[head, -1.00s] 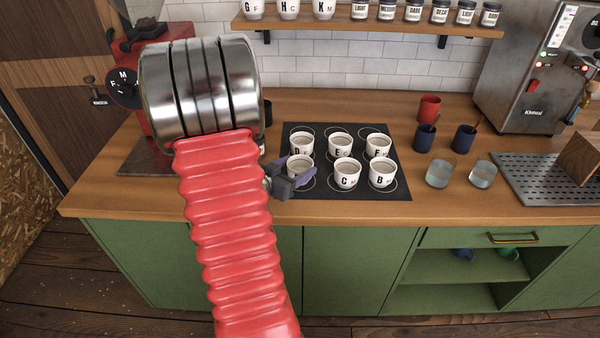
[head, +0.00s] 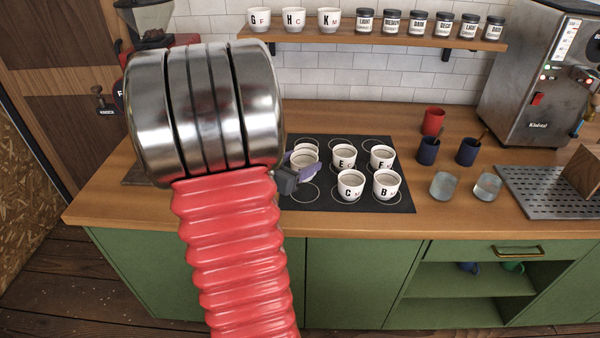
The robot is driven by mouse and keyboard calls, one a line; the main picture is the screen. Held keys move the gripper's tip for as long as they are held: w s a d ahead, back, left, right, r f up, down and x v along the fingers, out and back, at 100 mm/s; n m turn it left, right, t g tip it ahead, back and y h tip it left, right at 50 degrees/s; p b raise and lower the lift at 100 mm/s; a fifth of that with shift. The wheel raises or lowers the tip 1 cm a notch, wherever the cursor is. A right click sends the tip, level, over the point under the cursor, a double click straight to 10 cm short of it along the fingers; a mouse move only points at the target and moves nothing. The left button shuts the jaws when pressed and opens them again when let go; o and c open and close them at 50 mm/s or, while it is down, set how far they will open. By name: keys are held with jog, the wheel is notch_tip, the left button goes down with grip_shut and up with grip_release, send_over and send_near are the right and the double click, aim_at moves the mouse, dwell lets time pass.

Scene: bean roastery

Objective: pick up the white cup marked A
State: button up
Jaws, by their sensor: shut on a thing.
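My gripper (head: 306,167) is shut on a white cup (head: 302,158) at the left side of the black mat. The cup is upright and held up off the mat, above the front-left ring, which is bare. The purple fingers cover much of its side, so I cannot read its letter. Another white cup (head: 306,145) shows just behind it, mostly hidden. My red arm sleeve and large metal joint fill the left of the view.
On the black mat (head: 398,204), white cups E (head: 343,158), F (head: 382,158), C (head: 350,185) and B (head: 386,186) stand close by on the right. Two clear glasses (head: 444,186) and dark blue cups (head: 428,151) stand farther right. A shelf (head: 390,41) hangs behind.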

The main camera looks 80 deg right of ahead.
jog(key=shift+r, duration=2)
